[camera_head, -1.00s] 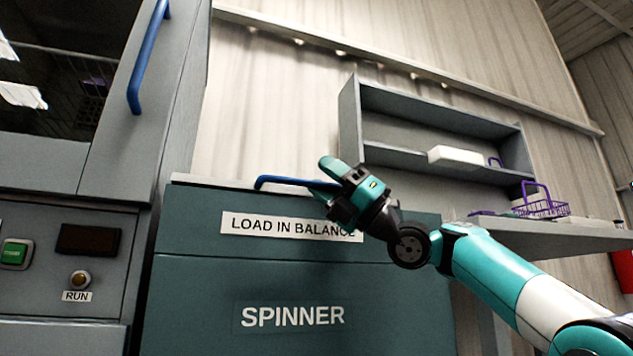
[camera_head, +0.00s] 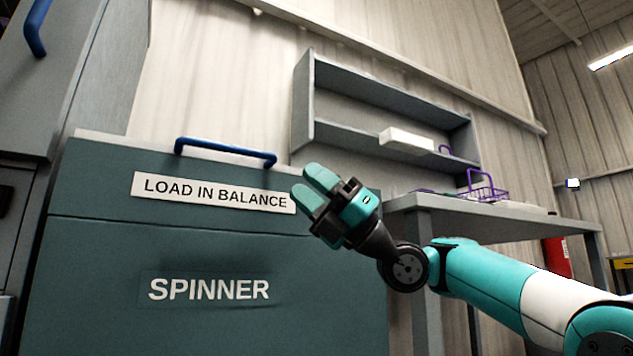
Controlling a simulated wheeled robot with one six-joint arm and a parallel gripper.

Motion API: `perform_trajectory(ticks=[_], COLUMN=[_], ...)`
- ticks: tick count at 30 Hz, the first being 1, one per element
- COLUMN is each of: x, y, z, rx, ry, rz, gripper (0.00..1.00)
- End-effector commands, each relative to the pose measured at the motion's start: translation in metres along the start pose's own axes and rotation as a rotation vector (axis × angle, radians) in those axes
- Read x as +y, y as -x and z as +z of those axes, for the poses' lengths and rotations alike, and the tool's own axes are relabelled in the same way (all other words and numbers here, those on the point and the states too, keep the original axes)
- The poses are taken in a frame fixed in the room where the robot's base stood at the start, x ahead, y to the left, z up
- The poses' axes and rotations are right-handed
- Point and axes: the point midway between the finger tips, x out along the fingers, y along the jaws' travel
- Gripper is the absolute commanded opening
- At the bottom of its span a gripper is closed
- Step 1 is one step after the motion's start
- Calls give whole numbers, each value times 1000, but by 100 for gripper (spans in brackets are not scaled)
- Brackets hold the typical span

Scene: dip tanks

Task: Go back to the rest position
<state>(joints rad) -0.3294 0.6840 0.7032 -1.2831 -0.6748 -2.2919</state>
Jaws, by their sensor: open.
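My gripper (camera_head: 314,190) is open and empty, with its two teal fingers pointing up and to the left. It is in front of the right part of the teal spinner cabinet (camera_head: 130,265), near the end of the "LOAD IN BALANCE" label (camera_head: 212,192). The blue handle (camera_head: 226,150) on the spinner's lid lies to the upper left of the gripper, apart from it in the picture. The lid looks shut. My arm reaches in from the lower right.
A grey machine (camera_head: 75,85) with a blue handle stands at the left. A side table (camera_head: 500,222) at the right holds a purple wire basket (camera_head: 482,188). A grey wall shelf (camera_head: 345,132) above carries a white box (camera_head: 406,139). A red object (camera_head: 556,257) stands far right.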

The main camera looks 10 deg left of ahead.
Motion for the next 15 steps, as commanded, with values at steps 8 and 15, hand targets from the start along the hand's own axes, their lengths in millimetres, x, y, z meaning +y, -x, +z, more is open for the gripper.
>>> perform_trajectory(ticks=[8, 15], x=[0, 2], y=[1, -10], z=[1, 11], rx=[-1, 3], ry=[2, -78], rz=[-2, -72], gripper=[40, 40])
